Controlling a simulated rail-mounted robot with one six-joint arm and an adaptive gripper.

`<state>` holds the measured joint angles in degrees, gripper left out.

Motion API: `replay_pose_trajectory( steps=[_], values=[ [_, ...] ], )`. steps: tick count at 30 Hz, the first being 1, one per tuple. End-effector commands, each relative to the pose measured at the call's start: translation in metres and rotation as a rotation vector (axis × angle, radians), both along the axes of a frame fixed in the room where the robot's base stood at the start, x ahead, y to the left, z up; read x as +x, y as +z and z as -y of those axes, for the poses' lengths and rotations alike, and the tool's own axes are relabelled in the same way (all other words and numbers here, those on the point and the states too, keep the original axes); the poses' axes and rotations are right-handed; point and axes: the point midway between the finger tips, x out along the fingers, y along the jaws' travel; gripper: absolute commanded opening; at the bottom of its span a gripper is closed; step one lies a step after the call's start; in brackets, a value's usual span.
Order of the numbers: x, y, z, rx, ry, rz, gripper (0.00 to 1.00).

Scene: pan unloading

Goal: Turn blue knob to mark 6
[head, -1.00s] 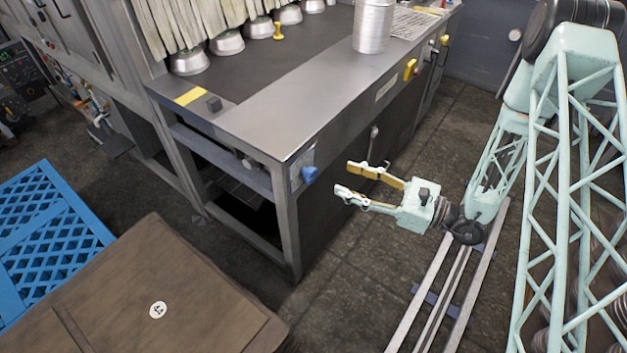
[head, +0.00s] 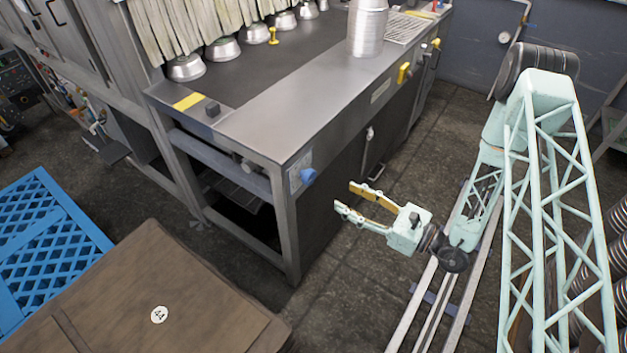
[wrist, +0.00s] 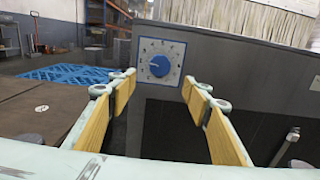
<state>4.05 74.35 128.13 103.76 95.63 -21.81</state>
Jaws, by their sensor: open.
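A light pointer line shows on the knob's left side. My gripper (head: 343,197) is open and empty, to the right of the knob and apart from it. In the wrist view its two yellow-padded fingers (wrist: 163,83) frame the dial from below, with the knob ahead between them.
A brown crate lid (head: 150,290) and a blue pallet (head: 45,235) lie at the left. A yellow handle (head: 404,72) sticks out of the bench side. The floor by my gripper is clear.

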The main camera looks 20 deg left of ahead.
Motion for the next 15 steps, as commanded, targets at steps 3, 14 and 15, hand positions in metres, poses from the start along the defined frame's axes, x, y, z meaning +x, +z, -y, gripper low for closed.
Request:
replay_pose_trajectory(
  steps=[3, 14, 15],
  values=[
    [0.000, 0.000, -0.001, 0.000, 0.001, 0.000, 0.45],
    [0.005, 0.000, -0.015, 0.000, 0.002, 0.000, 0.45],
    [0.006, 0.000, -0.018, 0.000, 0.002, 0.000, 0.45]
  ],
)
